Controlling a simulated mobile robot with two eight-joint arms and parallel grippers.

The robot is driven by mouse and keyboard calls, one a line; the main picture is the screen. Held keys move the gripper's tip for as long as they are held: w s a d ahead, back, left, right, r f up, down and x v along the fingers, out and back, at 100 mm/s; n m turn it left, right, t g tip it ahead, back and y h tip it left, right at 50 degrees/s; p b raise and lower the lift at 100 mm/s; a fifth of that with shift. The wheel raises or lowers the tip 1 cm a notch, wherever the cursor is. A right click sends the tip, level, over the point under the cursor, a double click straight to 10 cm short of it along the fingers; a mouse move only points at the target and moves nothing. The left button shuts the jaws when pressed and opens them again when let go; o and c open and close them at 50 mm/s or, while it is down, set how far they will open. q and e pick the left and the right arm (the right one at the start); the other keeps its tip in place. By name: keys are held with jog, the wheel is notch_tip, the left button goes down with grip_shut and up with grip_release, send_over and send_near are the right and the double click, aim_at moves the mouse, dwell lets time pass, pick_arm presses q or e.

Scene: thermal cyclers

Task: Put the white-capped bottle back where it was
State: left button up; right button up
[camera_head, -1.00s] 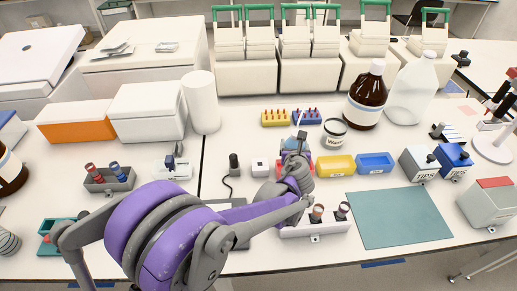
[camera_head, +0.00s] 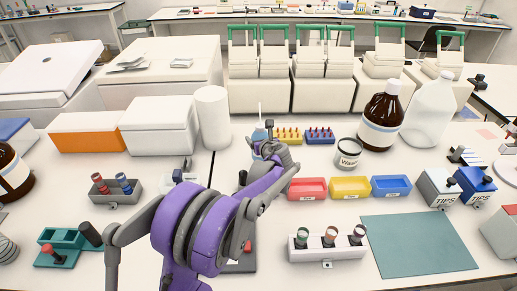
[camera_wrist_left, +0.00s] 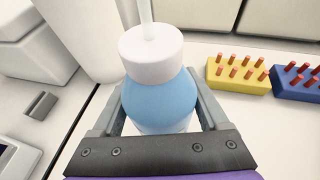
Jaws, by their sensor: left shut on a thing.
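The white-capped bottle (camera_wrist_left: 152,60) is a squeeze bottle with pale blue contents and a thin white spout. My left gripper (camera_wrist_left: 160,120) is shut around its body, one finger on each side. In the head view the bottle (camera_head: 259,135) shows at the end of my left arm, just left of the yellow tube rack (camera_head: 288,136). My left gripper (camera_head: 262,152) partly hides it there. The bottle looks upright; its base is hidden, so I cannot tell whether it touches the bench. My right gripper is not in view.
A white paper roll (camera_head: 212,117) stands left of the bottle. A blue tube rack (camera_head: 320,135) and a waste pot (camera_head: 348,153) are to the right. Red (camera_head: 307,188), yellow (camera_head: 350,187) and blue (camera_head: 391,186) bins lie nearer.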

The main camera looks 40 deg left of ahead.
pick_arm(q)
jog(key=shift+f, duration=1.9)
jog(key=shift+f, duration=0.15)
jog(key=o, duration=0.8)
jog(key=shift+s+d+r, duration=0.15)
jog(key=shift+d+r, duration=0.05)
jog(key=shift+r, duration=0.1)
jog(key=v, duration=1.1)
jog(key=shift+d+r, duration=0.15)
jog(key=shift+d, duration=0.05)
jog(key=shift+s, duration=0.15)
